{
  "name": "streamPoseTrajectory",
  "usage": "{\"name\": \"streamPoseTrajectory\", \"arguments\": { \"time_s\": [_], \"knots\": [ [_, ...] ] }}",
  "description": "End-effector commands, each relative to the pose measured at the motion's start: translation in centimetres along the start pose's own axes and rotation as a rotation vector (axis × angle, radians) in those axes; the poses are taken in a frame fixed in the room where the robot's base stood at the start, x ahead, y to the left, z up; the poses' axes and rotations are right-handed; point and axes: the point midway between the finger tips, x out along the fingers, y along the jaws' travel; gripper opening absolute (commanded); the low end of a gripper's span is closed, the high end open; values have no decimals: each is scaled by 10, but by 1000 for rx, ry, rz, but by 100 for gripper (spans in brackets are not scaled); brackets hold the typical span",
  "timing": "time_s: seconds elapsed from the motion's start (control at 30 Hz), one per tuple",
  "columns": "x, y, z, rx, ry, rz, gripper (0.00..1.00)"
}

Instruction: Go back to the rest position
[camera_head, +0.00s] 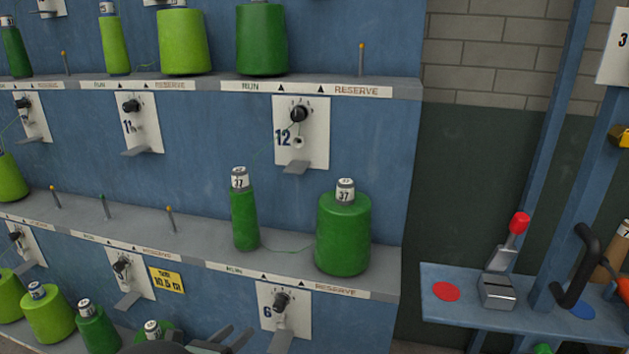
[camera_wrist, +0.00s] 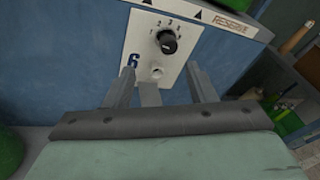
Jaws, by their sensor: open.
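My gripper (camera_wrist: 160,90) is open and empty in the wrist view, its two grey fingers pointing at the white plate numbered 6 (camera_wrist: 138,42). The plate's black knob (camera_wrist: 167,41) is beyond the fingertips, and a small grey ledge (camera_wrist: 150,95) shows between the fingers. In the head view, part of my gripper (camera_head: 232,340) shows at the bottom edge, just left of plate 6 (camera_head: 297,312) and its knob (camera_head: 281,301).
A blue rack (camera_head: 380,150) carries green yarn cones on grey shelves, including a large cone (camera_head: 343,235) and a thin one (camera_head: 244,217) above plate 6. At right, a blue bench (camera_head: 450,312) holds a red-knobbed lever (camera_head: 518,225) and a black handle (camera_head: 577,268).

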Motion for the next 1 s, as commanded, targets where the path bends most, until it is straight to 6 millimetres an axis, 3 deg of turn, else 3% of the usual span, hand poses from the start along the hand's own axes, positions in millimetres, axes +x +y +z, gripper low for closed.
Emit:
{"name": "streamPoseTrajectory", "arguments": {
  "time_s": [0.17,0.27,0.37,0.4,0.5,0.6,0.7,0.8,1.0],
  "knots": [
    [36,-66,6,198,189,-139,51],
    [56,-120,6,376,334,-265,51],
    [68,-194,1,646,517,-455,51],
    [67,-224,-3,772,589,-545,51],
    [54,-288,-13,1090,740,-775,51],
    [30,-338,-19,1415,849,-1015,51],
    [3,-373,-22,1729,915,-1249,51],
    [-20,-392,-22,1994,940,-1450,51],
    [-44,-405,-20,2298,938,-1683,51]
  ]
}}
